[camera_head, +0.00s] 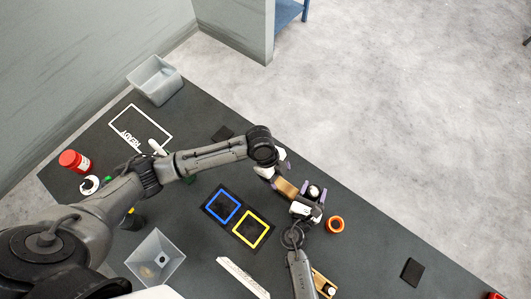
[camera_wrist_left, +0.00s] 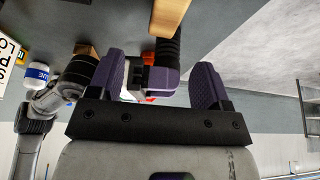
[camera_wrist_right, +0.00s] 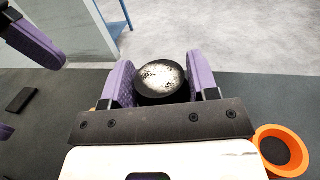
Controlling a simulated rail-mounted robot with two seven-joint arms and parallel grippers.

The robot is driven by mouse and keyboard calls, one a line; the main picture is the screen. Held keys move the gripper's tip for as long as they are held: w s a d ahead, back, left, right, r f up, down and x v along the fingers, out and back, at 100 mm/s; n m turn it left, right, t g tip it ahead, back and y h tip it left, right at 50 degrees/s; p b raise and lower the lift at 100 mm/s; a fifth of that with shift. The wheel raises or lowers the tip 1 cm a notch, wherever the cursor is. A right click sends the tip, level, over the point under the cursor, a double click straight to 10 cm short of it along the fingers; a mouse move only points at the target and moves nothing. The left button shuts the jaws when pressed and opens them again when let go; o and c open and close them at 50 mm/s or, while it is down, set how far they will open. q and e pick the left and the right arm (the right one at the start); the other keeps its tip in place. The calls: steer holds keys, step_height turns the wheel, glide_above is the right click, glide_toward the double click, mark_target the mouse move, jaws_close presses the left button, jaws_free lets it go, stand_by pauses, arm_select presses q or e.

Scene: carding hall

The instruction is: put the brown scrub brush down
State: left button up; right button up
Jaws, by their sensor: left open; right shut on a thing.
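The brown scrub brush (camera_head: 286,188) shows as a brown length between my two grippers, beside a dark round part with a pale speckled end. My right gripper (camera_head: 312,193) is shut with this dark round part between its purple fingers, and the right wrist view shows the speckled end (camera_wrist_right: 160,77) facing up. My left gripper (camera_head: 273,165) is open beside the brown part, with nothing clearly between its fingers. The left wrist view shows the brown part (camera_wrist_left: 171,15) at the top, near a black ribbed part. The join between these parts is hidden.
A blue square (camera_head: 221,206) and a yellow square (camera_head: 252,230) mark a dark mat. A grey bin (camera_head: 172,88), a red jar (camera_head: 73,160) and a clear bin (camera_head: 172,262) stand to the left. The table's right part has free room.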

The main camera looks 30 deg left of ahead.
arm_select(q)
steer(key=s+d+n+t, duration=0.1)
steer(key=s+n+t, duration=0.1)
steer(key=s+n, duration=0.4)
steer(key=s, duration=0.4)
steer(key=shift+d+r+n, duration=0.15)
steer(key=shift+d+n, duration=0.2)
steer(key=shift+n, duration=0.05)
steer(key=shift+o, duration=0.4)
steer(key=s+a+r+n+t+y, duration=0.1)
steer(key=s+a+n+y, duration=0.3)
steer(key=s+a+n, duration=0.6)
steer(key=shift+s+a+r+t, duration=0.4)
steer(key=shift+s+a+r, duration=0.15)
steer(key=shift+r, duration=0.15)
steer(key=shift+w, duration=0.15)
